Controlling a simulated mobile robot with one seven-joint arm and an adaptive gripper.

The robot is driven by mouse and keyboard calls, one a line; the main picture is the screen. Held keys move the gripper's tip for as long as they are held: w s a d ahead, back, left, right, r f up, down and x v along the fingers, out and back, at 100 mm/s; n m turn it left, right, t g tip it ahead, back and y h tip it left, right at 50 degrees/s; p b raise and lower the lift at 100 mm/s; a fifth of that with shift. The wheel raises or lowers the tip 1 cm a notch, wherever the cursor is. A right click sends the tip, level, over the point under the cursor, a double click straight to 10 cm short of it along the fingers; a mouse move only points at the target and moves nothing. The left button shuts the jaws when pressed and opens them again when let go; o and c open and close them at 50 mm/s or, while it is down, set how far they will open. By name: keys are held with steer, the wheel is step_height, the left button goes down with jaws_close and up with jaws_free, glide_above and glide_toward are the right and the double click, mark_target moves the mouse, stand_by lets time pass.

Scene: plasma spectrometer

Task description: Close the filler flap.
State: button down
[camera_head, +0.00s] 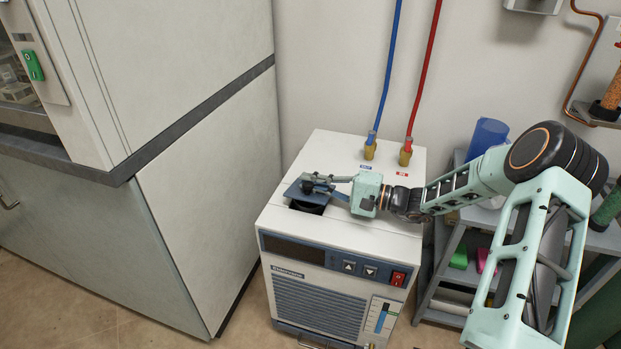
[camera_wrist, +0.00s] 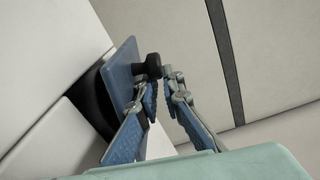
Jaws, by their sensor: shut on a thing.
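The filler flap (camera_head: 297,190) is a small blue plate with a black knob (camera_head: 307,187) on top of the white chiller unit (camera_head: 345,235). The flap is tilted up, and the dark round filler opening (camera_head: 308,208) shows below its front edge. My gripper (camera_head: 318,184) comes in from the right and is shut on the knob. In the wrist view the flap (camera_wrist: 121,78) stands at the left, with its knob (camera_wrist: 151,66) at the tips of my gripper (camera_wrist: 162,80). The dark filler neck (camera_wrist: 90,105) shows partly behind the flap.
A blue hose (camera_head: 389,65) and a red hose (camera_head: 427,70) rise from brass fittings behind my gripper. A tall cabinet (camera_head: 205,170) stands close on the left. A grey shelf cart (camera_head: 440,275) stands at the right, below my arm.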

mark_target(308, 191)
steer(key=c, duration=2.7)
jaws_free()
steer(key=shift+s+a+f+g+y, duration=0.2)
steer(key=shift+s+a, duration=0.2)
steer(key=shift+s, duration=0.25)
steer(key=shift+s+a+f+g+y, duration=0.1)
steer(key=shift+s+a+f+g, duration=0.1)
steer(key=shift+s+a, duration=0.3)
steer(key=shift+c, duration=0.2)
steer(key=o, duration=1)
steer(key=shift+s+d+r, duration=0.15)
steer(key=shift+s, duration=0.05)
steer(key=shift+w+d+r+t, duration=0.3)
steer(key=shift+w+d+t, duration=0.1)
steer(key=shift+w+d, duration=0.3)
steer(key=shift+d+f, duration=0.1)
steer(key=shift+d, duration=0.2)
steer(key=shift+w+v, duration=0.15)
steer(key=shift+v, duration=2.45)
steer(key=shift+w+v, duration=0.15)
steer(key=shift+v, duration=2.45)
steer(key=shift+s+d+r, duration=0.1)
steer(key=shift+d+r, duration=0.05)
steer(key=shift+d, duration=0.3)
steer(key=shift+s+d+r, duration=0.1)
steer(key=shift+s+d, duration=0.05)
steer(key=shift+d, duration=0.35)
steer(key=v, duration=1.2)
steer(key=shift+s+r, duration=0.15)
steer(key=shift+r, duration=0.05)
